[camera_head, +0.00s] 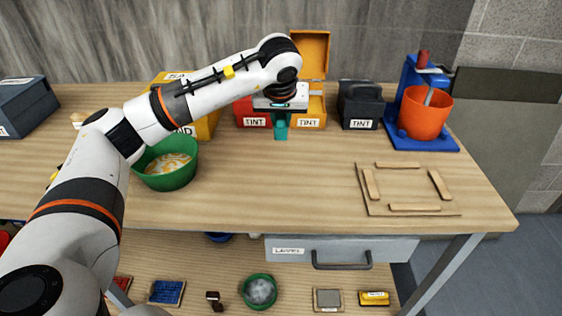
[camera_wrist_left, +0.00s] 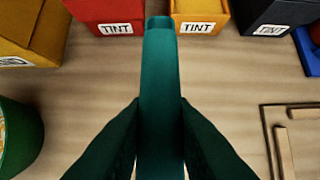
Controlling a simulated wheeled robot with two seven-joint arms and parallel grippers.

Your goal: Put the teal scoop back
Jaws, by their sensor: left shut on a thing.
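The teal scoop (camera_head: 281,128) is in my left gripper (camera_head: 281,108), in front of the tint boxes. In the left wrist view the scoop (camera_wrist_left: 161,95) stands between the two dark fingers, which are shut on it, and its far end reaches toward the gap between the red and yellow tint boxes. The red tint box (camera_head: 252,113) and the yellow tint box (camera_head: 313,105), whose lid stands open, are behind the gripper. A dark tint box (camera_head: 360,103) with a closed top is to the right. The arm hides part of the yellow box labelled SAND (camera_head: 207,124). My right gripper does not show.
A green bowl (camera_head: 167,178) with pale contents stands left of the gripper. A blue press (camera_head: 420,145) with an orange bucket (camera_head: 425,113) is at the right. Thin wooden strips (camera_head: 413,207) form a frame at the right front. The table's middle front is clear.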

